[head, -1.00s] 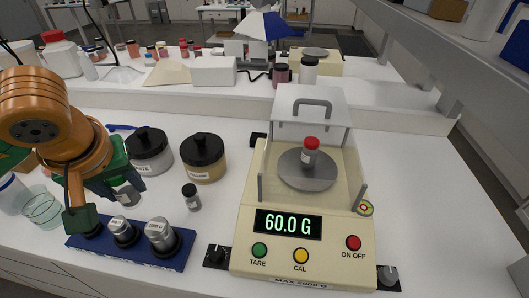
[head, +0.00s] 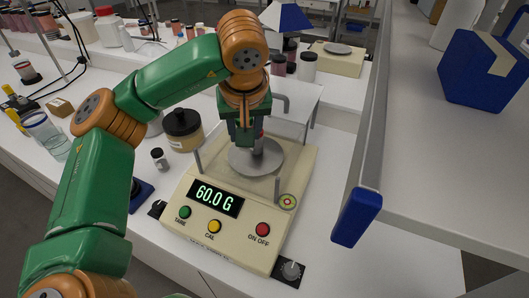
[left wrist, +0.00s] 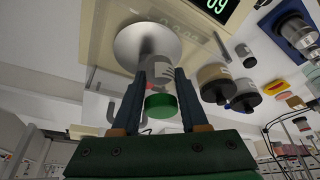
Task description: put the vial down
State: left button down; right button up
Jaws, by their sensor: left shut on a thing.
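The vial (left wrist: 157,68) is pale grey and lies between my left fingertips in the left wrist view. In the head view my left gripper (head: 257,146) points down over the round metal pan (head: 240,162) of the cream balance (head: 195,225), shut on the vial. The display (head: 216,198) reads 60.0 G. My right gripper is not in view.
A black-lidded jar (head: 183,128) and a small black-capped vial (head: 159,158) stand left of the balance. A shelf with a blue end (head: 357,216) juts in at right.

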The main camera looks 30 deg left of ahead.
pick_arm(q)
jog(key=w+f, duration=0.1)
jog(key=w+d+f, duration=0.1)
jog(key=f, duration=0.1)
jog(key=w+d+f, duration=0.1)
jog(key=w, duration=0.1)
jog(key=shift+d+f, duration=0.1)
jog(key=shift+f, duration=0.2)
jog(key=f, duration=0.3)
jog(key=shift+w+a+f, duration=0.15)
jog(key=shift+a+f, duration=0.05)
jog(key=shift+f, duration=0.2)
jog(key=shift+d+f, duration=0.15)
jog(key=shift+f, duration=0.05)
jog(key=shift+c, duration=2.2)
grip_release()
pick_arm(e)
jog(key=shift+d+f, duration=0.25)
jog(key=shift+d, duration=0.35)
